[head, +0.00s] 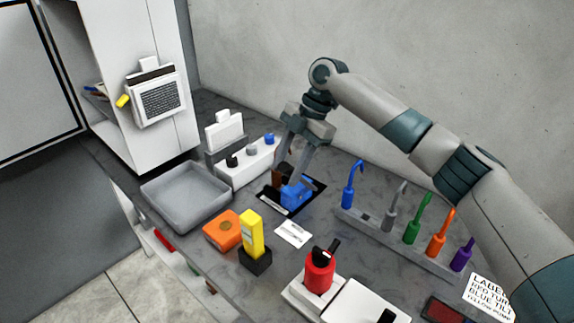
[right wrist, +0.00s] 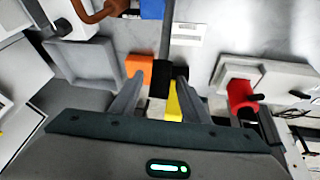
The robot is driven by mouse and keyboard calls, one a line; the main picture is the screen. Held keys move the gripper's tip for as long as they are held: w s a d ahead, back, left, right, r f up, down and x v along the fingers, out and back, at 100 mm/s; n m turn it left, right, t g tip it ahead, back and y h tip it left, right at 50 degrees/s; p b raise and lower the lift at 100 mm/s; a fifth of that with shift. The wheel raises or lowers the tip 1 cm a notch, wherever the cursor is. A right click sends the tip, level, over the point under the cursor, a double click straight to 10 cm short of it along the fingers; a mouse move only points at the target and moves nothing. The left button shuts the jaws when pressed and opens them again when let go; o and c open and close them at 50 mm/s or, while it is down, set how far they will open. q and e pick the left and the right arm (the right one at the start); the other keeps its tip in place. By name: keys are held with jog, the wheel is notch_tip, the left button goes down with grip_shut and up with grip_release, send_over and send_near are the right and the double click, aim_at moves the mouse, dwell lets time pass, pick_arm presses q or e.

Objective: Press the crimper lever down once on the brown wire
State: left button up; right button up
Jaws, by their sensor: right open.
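The blue crimper (head: 297,193) stands on a black mat beyond the yellow block, and a patch of blue (right wrist: 152,9) shows at the top of the right wrist view. A brown piece (head: 281,174) shows beside the crimper, partly hidden by my fingers. In the right wrist view a curved brown wire (right wrist: 98,13) reaches in at the top left. My right gripper (head: 291,168) is open, pointing down just above the crimper; whether it touches the crimper I cannot tell. Its two fingers (right wrist: 160,85) also show in the right wrist view. My left gripper is out of view.
A grey tray (head: 160,205) and a white block with knobs (head: 247,163) lie to the left. An orange block (head: 222,230), a yellow block (head: 251,235) and a red tool (head: 319,270) stand in front. A rack (head: 392,240) of coloured hooked wires stands at the right.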

jog(key=shift+a+f, duration=0.15)
jog(key=shift+f, duration=0.2)
grip_shut()
jog(key=shift+s+a, duration=0.1)
jog(key=shift+s+a+f+t+h, duration=0.4)
jog(key=shift+s+a+f+h, duration=0.1)
jog(key=shift+f, duration=0.15)
jog(key=s+a+f+t+h+p, duration=0.1)
jog(key=s+a+f+t+h, duration=0.2)
jog(key=f, duration=0.5)
jog(key=shift+s+a+f+n+t+h, duration=0.2)
jog(key=shift+n+t+h, duration=0.1)
jog(key=shift+t+h, duration=0.3)
